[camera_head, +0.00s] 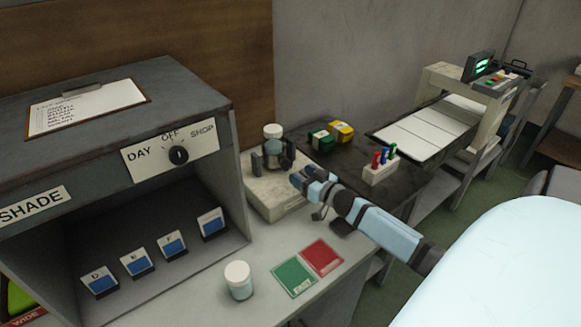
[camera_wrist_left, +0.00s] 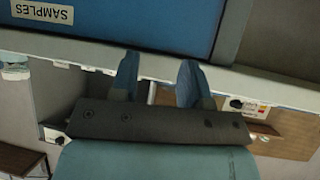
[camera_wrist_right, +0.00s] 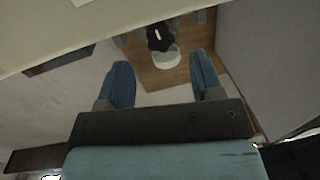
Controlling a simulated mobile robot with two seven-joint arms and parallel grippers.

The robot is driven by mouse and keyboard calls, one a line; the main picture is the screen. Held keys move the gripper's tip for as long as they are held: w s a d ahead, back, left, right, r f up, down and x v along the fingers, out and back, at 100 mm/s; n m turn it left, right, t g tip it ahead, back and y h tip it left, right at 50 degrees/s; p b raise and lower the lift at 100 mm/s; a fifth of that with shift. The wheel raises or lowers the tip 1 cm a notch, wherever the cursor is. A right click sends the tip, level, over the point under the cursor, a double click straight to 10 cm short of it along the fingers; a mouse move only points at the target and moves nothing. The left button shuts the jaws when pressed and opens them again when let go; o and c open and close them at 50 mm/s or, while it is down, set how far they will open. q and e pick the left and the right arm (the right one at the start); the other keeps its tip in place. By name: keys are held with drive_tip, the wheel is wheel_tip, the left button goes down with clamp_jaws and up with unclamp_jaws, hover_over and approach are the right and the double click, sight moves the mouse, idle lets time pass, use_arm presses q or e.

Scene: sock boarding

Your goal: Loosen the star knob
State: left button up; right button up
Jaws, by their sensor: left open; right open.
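A pale fixture (camera_head: 278,200) stands on the bench with dark upright jaws around a white-lidded jar (camera_head: 273,132). In the right wrist view a black lobed knob (camera_wrist_right: 159,39), which looks like the star knob, shows beyond and between my fingertips, next to the jar (camera_wrist_right: 167,61).
A shade box (camera_head: 215,105) with a dial stands at left. A loose white-lidded jar (camera_head: 239,281) and green (camera_head: 294,278) and red (camera_head: 322,258) cards lie in front. Green and yellow blocks (camera_head: 341,131) and a marker holder (camera_head: 381,172) sit behind my right arm.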

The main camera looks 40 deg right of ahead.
sight(290, 166)
drive_tip(key=shift+w, duration=2.75)
drive_tip(key=c, duration=0.9)
